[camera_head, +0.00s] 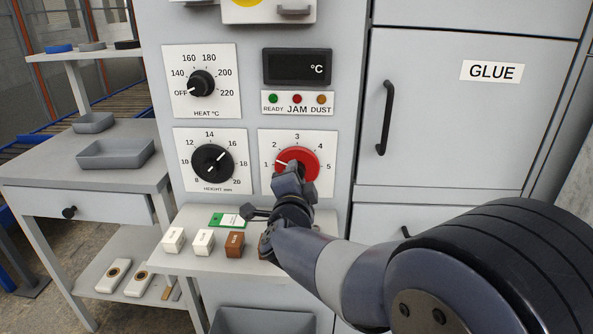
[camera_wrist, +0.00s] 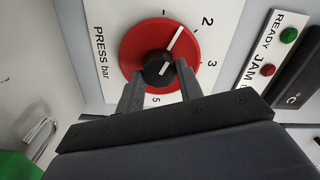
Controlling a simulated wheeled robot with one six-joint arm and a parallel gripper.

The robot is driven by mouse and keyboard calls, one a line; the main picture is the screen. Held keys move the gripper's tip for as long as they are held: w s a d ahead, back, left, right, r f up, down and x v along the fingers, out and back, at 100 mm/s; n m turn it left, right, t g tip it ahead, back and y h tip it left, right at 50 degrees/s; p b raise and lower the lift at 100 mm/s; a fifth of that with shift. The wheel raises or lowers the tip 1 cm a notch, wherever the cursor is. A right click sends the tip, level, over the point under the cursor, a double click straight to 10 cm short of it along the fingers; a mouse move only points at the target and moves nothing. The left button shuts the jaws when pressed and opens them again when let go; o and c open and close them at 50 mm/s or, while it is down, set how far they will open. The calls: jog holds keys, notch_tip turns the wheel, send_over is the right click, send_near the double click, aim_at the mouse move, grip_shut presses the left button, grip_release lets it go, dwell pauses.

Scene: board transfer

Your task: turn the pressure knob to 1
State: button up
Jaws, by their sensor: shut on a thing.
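The pressure knob is a red disc with a black centre grip (camera_head: 297,155), on a white plate marked 1 to 5. In the head view my gripper (camera_head: 290,175) covers the knob's lower part.
The height knob (camera_head: 212,163) is just left, and the heat knob (camera_head: 201,83) above it, pointing at OFF. Three lamps sit under a dark display (camera_head: 297,67). A small shelf (camera_head: 195,262) below holds several blocks and a green-and-white tag (camera_head: 227,220). A GLUE cabinet (camera_head: 460,120) stands right.

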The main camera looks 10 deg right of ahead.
jog(key=shift+n+p, duration=1.15)
jog(key=shift+n, duration=1.25)
jog(key=o, duration=1)
jog(key=shift+a, duration=0.1)
jog(key=p+v, duration=0.1)
jog(key=v, duration=0.9)
jog(key=shift+s, duration=0.4)
